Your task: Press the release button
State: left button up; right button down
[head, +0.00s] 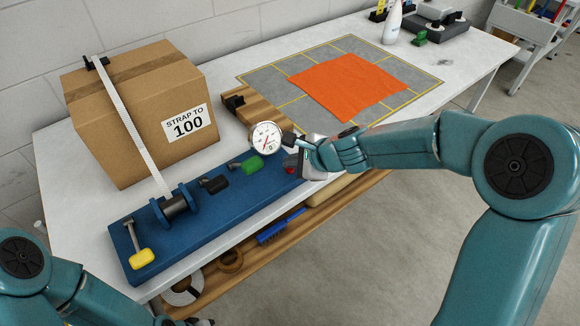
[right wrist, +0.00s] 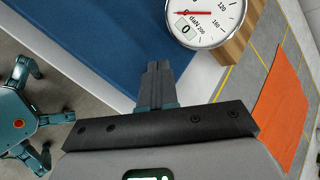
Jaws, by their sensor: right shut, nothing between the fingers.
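My right gripper (head: 289,138) is shut and empty, its tips close to the round gauge (head: 266,138) above the right end of the blue base (head: 130,232). Its closed fingers also show in the right wrist view (right wrist: 155,85), over the base's edge, with the gauge (right wrist: 205,17) at upper right. The gauge's red needle is near 0. I cannot make out which part is the release button. My left arm is at lower left; only dark tips, possibly its gripper, show at the bottom edge.
A cardboard box (head: 130,130) marked "STRAP TO 100" carries a white strap (head: 130,125) running to a spool (head: 174,206). A yellow-ended lever (head: 141,258) is at the base's left end. An orange cloth (head: 345,85) lies on a grey mat (head: 262,75). A shelf lies below.

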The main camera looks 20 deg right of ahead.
aim_at(293, 171)
jog(key=shift+f, duration=0.15)
dwell(0.3)
jog(key=shift+r+p, duration=0.8)
jog(key=shift+r, duration=0.1)
notch_tip(293, 171, up, 5)
jog(key=p, duration=0.5)
jog(key=shift+r, duration=0.1)
dwell(0.4)
